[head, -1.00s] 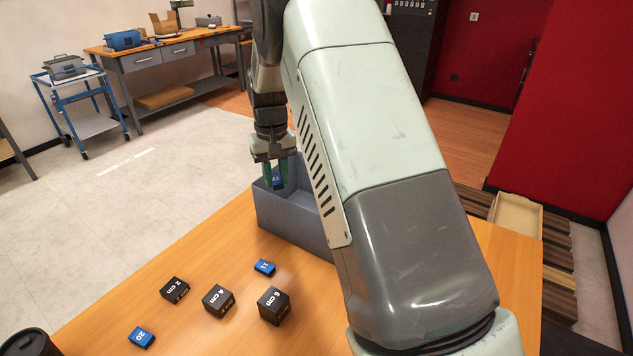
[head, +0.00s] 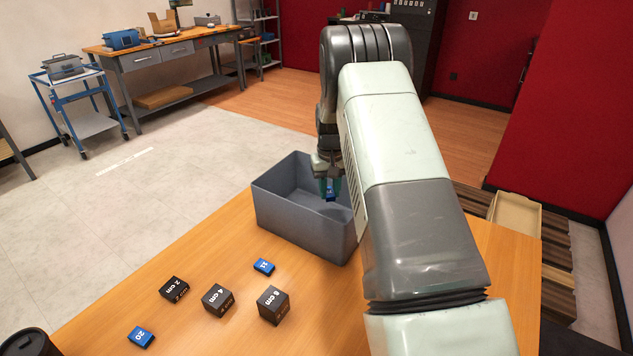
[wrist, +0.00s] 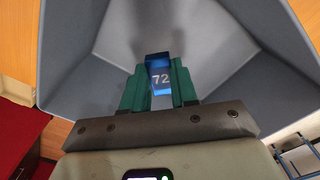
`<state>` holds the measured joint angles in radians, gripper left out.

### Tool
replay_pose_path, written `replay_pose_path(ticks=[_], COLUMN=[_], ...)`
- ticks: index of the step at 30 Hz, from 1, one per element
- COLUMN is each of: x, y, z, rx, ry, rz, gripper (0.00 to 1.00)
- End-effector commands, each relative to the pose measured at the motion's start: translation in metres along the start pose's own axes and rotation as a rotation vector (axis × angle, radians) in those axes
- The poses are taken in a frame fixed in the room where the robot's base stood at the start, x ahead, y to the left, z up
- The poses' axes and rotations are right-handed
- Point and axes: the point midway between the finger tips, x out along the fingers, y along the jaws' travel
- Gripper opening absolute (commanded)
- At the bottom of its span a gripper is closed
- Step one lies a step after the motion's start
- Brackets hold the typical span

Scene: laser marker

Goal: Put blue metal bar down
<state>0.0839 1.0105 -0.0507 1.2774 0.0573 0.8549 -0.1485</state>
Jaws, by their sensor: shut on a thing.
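A small blue metal bar (wrist: 160,78) marked 72 is between the green fingers of my gripper (wrist: 158,88) in the wrist view. In the head view the same blue bar (head: 329,190) hangs below my gripper (head: 328,184), over the right part of a grey open bin (head: 300,222). My gripper is shut on the bar. The bin's grey walls surround the bar in the wrist view. The gap between the bar and the bin floor cannot be told. My arm hides the bin's right end in the head view.
On the wooden table (head: 205,245) lie a blue bar marked 11 (head: 263,267), a blue bar marked 20 (head: 141,337) and black blocks marked 2 cm (head: 174,290), 4 cm (head: 218,300) and 5 cm (head: 273,305). A dark round container (head: 30,343) stands at the lower left.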

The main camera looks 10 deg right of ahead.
Motion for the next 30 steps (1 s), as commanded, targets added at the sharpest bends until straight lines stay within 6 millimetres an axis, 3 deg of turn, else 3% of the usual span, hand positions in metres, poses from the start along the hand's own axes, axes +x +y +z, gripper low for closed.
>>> replay_pose_path(ticks=[12, 17, 24, 30], x=[0.071, 0.082, 0.113, 0.113], y=[0.000, 0.000, 0.000, 0.000], z=[0.000, 0.000, 0.000, 0.000], rx=[0.000, 0.000, 0.000, 0.000], ry=[-0.001, 0.000, 0.000, 0.002], rz=[0.000, 0.000, 0.000, 0.000], gripper=[0.00, 0.00, 0.00, 0.00])
